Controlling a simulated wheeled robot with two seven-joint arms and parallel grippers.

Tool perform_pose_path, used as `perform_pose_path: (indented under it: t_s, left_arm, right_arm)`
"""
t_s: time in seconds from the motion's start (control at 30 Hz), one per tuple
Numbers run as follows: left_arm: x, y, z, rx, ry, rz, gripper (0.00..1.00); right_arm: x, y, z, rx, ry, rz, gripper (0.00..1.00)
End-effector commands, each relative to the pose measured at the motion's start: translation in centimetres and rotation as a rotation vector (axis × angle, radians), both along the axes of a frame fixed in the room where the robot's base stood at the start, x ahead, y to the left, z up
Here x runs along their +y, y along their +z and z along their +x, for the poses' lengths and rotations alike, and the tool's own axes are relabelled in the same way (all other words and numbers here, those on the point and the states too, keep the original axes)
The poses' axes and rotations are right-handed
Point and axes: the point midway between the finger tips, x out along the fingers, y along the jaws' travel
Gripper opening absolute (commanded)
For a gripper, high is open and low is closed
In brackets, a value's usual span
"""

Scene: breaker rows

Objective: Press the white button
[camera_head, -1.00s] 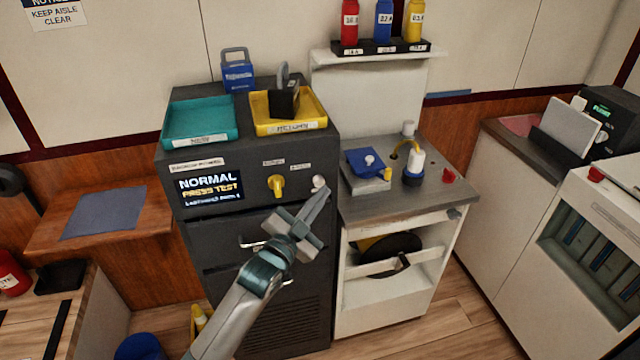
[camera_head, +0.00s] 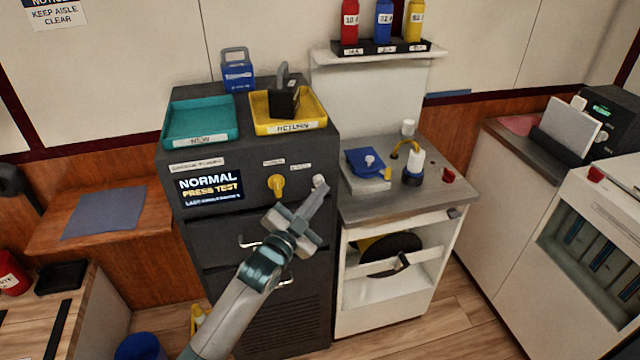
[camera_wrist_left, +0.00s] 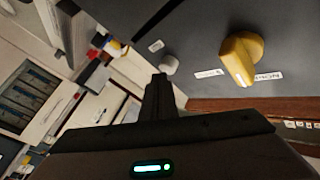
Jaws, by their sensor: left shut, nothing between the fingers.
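The white button (camera_head: 319,181) is a small round knob on the front of the dark cabinet (camera_head: 255,220), right of a yellow knob (camera_head: 276,185). My left gripper (camera_head: 326,190) is shut and empty, its tips just below and in front of the button. In the left wrist view the white button (camera_wrist_left: 169,64) shows just beyond the shut fingertips (camera_wrist_left: 159,78), slightly up and right of them. I cannot tell whether the tips touch it. The yellow knob also shows in the left wrist view (camera_wrist_left: 240,58). The right gripper is not in view.
A screen (camera_head: 210,187) on the cabinet reads NORMAL, PRESS TEST. A teal tray (camera_head: 201,141) and a yellow tray (camera_head: 290,127) holding a dark padlock-shaped part (camera_head: 284,103) lie on top. A workbench (camera_head: 440,195) with small items stands to the right.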

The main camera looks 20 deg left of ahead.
Motion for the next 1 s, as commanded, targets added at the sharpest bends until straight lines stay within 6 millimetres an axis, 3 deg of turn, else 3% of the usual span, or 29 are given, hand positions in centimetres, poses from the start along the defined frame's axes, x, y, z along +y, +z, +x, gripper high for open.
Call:
perform_pose_path:
  t_s: [1.0]
  left_arm:
    - [0.59,-0.05,0.86,0.001,0.001,0.000,0.00]
  right_arm:
    - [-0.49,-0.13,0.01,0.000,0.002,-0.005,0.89]
